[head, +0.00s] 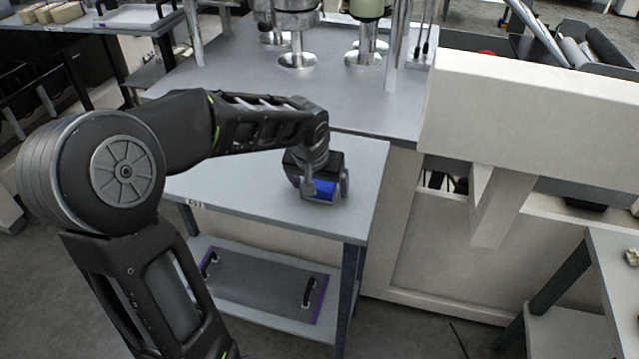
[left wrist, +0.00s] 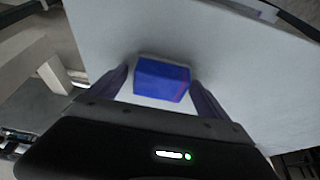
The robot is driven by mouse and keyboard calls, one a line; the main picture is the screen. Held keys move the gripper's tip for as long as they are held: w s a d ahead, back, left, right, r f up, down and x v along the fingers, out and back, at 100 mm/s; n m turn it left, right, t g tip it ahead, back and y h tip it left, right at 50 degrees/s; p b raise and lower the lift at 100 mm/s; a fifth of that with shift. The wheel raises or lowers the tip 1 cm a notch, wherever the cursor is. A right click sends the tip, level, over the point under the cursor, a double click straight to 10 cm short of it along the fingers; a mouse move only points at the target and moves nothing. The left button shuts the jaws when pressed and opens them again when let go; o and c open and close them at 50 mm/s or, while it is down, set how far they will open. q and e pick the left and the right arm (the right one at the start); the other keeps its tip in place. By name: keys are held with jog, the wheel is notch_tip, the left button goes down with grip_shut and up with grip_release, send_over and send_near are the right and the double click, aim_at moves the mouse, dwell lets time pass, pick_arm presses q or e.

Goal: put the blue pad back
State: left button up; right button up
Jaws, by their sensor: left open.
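The blue pad (head: 322,189) is a small blue block on the grey side table (head: 240,187). In the left wrist view the blue pad (left wrist: 162,79) lies between the two fingers, with a gap showing on each side. My left gripper (head: 320,190) is directly over the pad, pointing down, with its fingers open on either side of it. It also shows in the left wrist view (left wrist: 160,90). The wrist hides part of the pad in the head view. My right gripper is in neither view.
A higher grey counter (head: 270,95) with metal stands is just behind the side table. A cream machine housing (head: 530,120) is at the right. A lower shelf holds a grey board (head: 262,285) with black handles. The table's left part is clear.

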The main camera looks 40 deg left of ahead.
pick_arm(q)
jog(key=shift+r, duration=0.35)
jog(key=v, duration=1.1)
jog(key=shift+r+b, duration=0.3)
jog(key=shift+b, duration=0.05)
jog(key=shift+s+d+f, duration=0.1)
jog(key=shift+s, duration=0.1)
